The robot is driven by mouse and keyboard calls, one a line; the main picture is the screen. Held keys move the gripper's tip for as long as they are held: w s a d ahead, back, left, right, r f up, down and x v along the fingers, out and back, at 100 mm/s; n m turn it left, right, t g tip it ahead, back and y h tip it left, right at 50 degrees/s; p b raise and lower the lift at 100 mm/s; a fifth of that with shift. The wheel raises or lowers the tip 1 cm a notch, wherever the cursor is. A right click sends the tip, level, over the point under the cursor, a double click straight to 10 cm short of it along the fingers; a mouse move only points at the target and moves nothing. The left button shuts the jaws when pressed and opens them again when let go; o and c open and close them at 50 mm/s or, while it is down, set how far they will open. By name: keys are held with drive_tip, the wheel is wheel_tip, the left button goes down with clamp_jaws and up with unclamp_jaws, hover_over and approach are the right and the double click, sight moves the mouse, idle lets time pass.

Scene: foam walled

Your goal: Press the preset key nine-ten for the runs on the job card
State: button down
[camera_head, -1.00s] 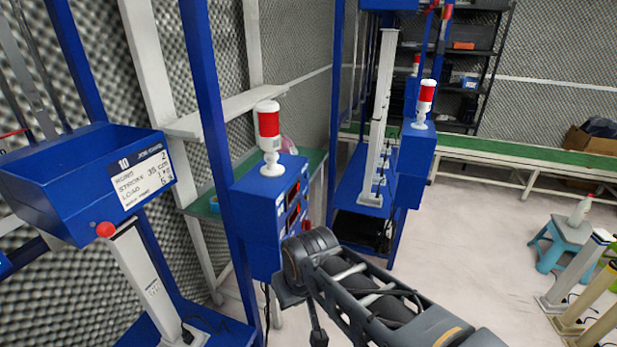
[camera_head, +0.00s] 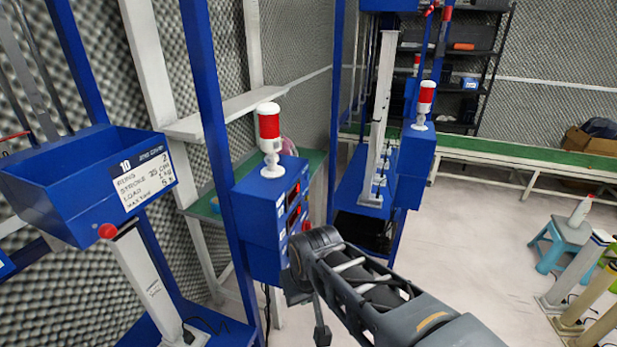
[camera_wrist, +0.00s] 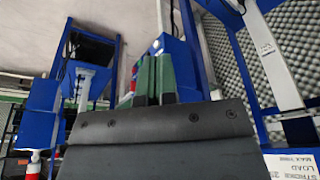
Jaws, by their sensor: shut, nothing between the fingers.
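The job card (camera_head: 145,180) is a white sheet with a black band marked 10, on the front of a blue tray at the left. Its lines seem to read runs 2, stroke 35 and load 1 kg; smaller print is unclear. A blue control box (camera_head: 262,215) with red displays on its right-hand face stands at centre. No key label is legible. My gripper (camera_wrist: 153,78) shows as green fingers, shut and empty, in front of blue equipment in the wrist view. In the head view my dark arm end is beside the control box's lower right; contact cannot be told.
A red-and-white beacon (camera_head: 270,140) stands on the control box. A blue post (camera_head: 210,130) rises just left of it. A second blue box (camera_head: 415,155) with a beacon stands farther back. Open floor (camera_head: 480,230) lies right, with a blue stool (camera_head: 562,242) near the edge.

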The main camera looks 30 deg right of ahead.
sight(307, 177)
drive_tip(key=w+d+f+m+t+y+p, duration=0.25)
drive_tip(key=w+d+m+y+p, duration=0.25)
drive_tip(key=w+d+m, duration=0.8)
drive_tip(key=w+d+r+m+t+h, duration=0.5)
drive_tip(key=w+d+m+t, duration=0.4)
drive_tip(key=d+m, duration=0.5)
drive_tip(key=w+r+m, duration=0.1)
drive_tip(key=w+m, duration=0.1)
drive_tip(key=shift+r+m+p, duration=0.15)
drive_tip(key=shift+m+p, duration=0.15)
drive_tip(key=shift+m, duration=0.1)
drive_tip(key=shift+w, duration=0.15)
drive_tip(key=w+a+b, duration=0.1)
drive_tip(key=w+a, duration=0.4)
drive_tip(key=w, duration=0.1)
drive_tip(key=shift+w+a, duration=0.2)
drive_tip(key=shift+a, duration=0.2)
